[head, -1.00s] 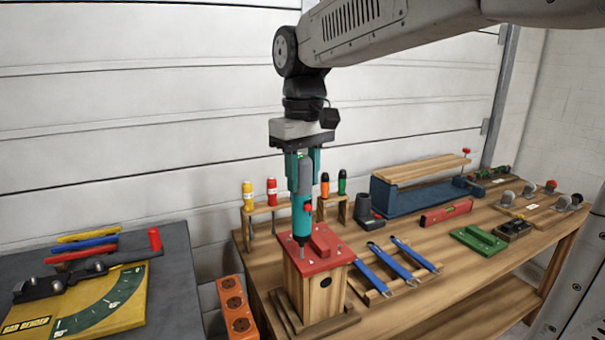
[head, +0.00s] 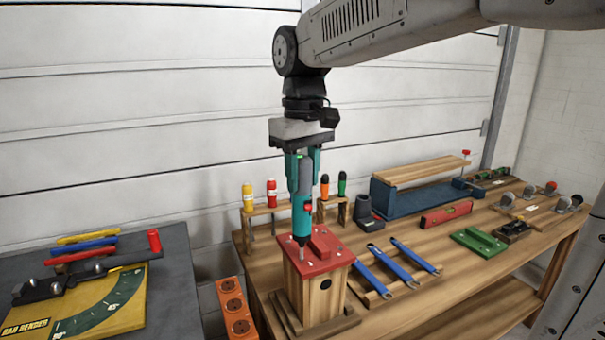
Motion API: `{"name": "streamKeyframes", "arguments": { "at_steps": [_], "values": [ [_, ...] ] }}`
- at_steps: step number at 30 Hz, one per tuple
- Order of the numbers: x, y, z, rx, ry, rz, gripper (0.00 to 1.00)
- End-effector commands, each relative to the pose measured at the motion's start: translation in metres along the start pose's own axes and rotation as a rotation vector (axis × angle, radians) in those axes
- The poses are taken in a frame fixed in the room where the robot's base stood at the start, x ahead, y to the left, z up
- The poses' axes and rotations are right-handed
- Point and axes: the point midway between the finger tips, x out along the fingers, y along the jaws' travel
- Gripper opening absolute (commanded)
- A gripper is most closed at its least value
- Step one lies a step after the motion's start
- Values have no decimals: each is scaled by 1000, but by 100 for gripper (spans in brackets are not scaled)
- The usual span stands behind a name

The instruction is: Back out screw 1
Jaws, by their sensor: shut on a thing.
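My gripper (head: 302,158) is shut on a teal and grey power screwdriver (head: 302,208). It holds the tool upright with the black nose pointing down. The nose is over the left part of the red lid (head: 330,263) of a wooden birdhouse (head: 318,296). A thin grey piece (head: 301,254) shows between the nose and the lid. I cannot tell whether it is the bit or screw 1. Small pale screw heads show elsewhere on the lid, and they carry no readable numbers.
A rack with several screwdrivers (head: 272,190) stands behind the birdhouse. A black charger-like stand (head: 365,212) and blue wrenches (head: 393,262) lie to the right. An orange socket strip (head: 236,312) is at the left. The bench front at right (head: 440,305) is clear.

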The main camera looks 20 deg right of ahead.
Motion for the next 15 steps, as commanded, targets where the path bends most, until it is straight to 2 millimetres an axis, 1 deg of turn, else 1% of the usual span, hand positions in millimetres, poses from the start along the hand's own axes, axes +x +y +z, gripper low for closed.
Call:
{"name": "streamKeyframes", "arguments": {
  "at_steps": [1, 6, 15],
  "values": [
    [3, 0, 1, 0, -9, -2, 11],
    [0, 0, 1, 0, -8, -2, 11],
    [-24, 0, 0, 0, -2, -1, 11]
  ]
}}
